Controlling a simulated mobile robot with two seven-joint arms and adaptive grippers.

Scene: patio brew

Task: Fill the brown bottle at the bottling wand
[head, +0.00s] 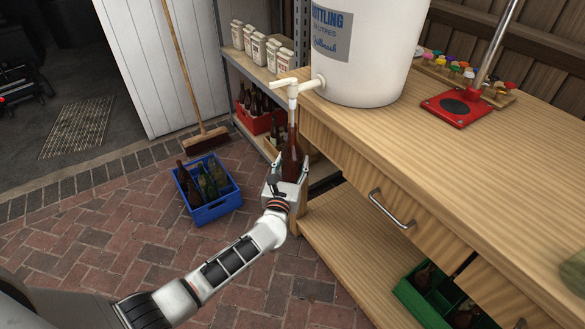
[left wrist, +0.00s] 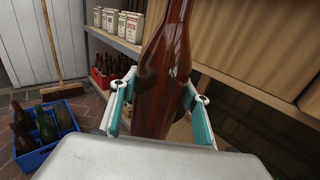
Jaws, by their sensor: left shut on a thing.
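The brown bottle (head: 291,160) is upright, held at the table's left edge beneath the white tap and bottling wand (head: 293,97). Its neck reaches up to the wand; whether the wand sits inside the neck I cannot tell. My left gripper (head: 287,177) is shut on the bottle's body. In the left wrist view the bottle (left wrist: 167,75) stands between the two teal-padded fingers (left wrist: 158,105), its top out of frame. The white bottling bucket (head: 362,60) stands on the table and carries the tap. My right gripper is not in view.
A blue crate (head: 215,209) with bottles sits on the brick floor. A red crate (head: 257,124) with bottles and white cartons (head: 257,45) are on the shelf. The wooden table (head: 450,140) holds a red-based capper (head: 457,107). A green crate (head: 418,300) is below. A broom (head: 205,140) leans behind.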

